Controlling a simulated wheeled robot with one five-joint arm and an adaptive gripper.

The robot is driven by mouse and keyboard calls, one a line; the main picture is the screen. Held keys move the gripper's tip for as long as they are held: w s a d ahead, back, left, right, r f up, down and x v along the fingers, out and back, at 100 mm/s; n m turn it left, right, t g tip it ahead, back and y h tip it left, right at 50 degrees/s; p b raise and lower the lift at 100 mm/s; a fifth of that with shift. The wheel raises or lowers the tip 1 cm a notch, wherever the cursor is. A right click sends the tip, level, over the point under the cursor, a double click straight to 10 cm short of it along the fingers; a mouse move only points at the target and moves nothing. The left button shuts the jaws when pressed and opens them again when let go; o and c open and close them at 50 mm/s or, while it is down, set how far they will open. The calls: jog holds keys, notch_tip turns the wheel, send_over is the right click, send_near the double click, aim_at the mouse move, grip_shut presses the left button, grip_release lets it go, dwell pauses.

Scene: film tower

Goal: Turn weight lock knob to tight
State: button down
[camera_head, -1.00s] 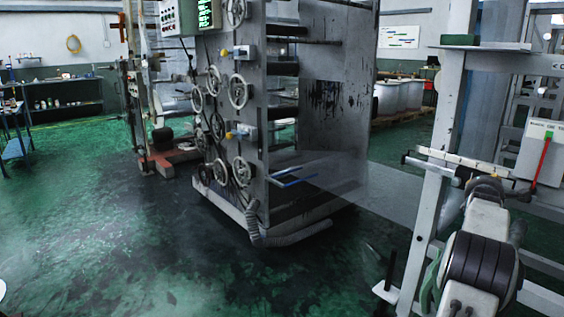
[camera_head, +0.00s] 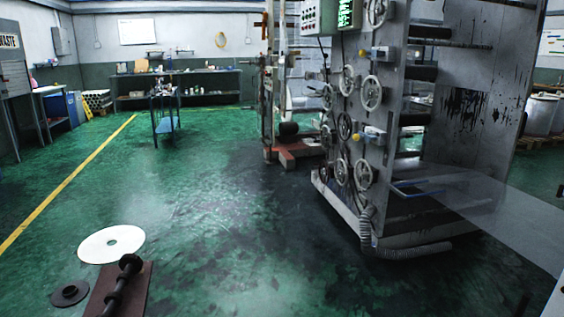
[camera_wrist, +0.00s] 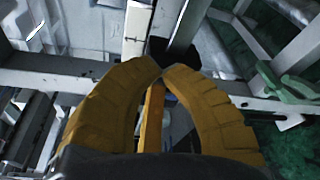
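In the wrist view my gripper (camera_wrist: 161,69) has two ribbed yellow fingers that curve in and meet at their tips. I see nothing held between the tips. A dark block (camera_wrist: 171,50) shows just beyond them, beside a pale bar (camera_wrist: 138,28) with fine marks. I cannot tell whether the block is the weight lock knob or whether the tips touch it. No part clearly recognisable as the knob shows. Neither my gripper nor the marked bar is in the head view.
Pale frame beams (camera_wrist: 58,82) cross the wrist view, with a green part (camera_wrist: 290,86) at right. In the head view, a tall grey machine with handwheels (camera_head: 371,91) stands at right. A white disc (camera_head: 111,244) is at lower left. Green floor (camera_head: 215,225) lies open between.

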jog(key=shift+w+f+b, duration=0.2)
jog(key=shift+f+b, duration=0.1)
jog(key=shift+f, duration=0.15)
dwell(0.8)
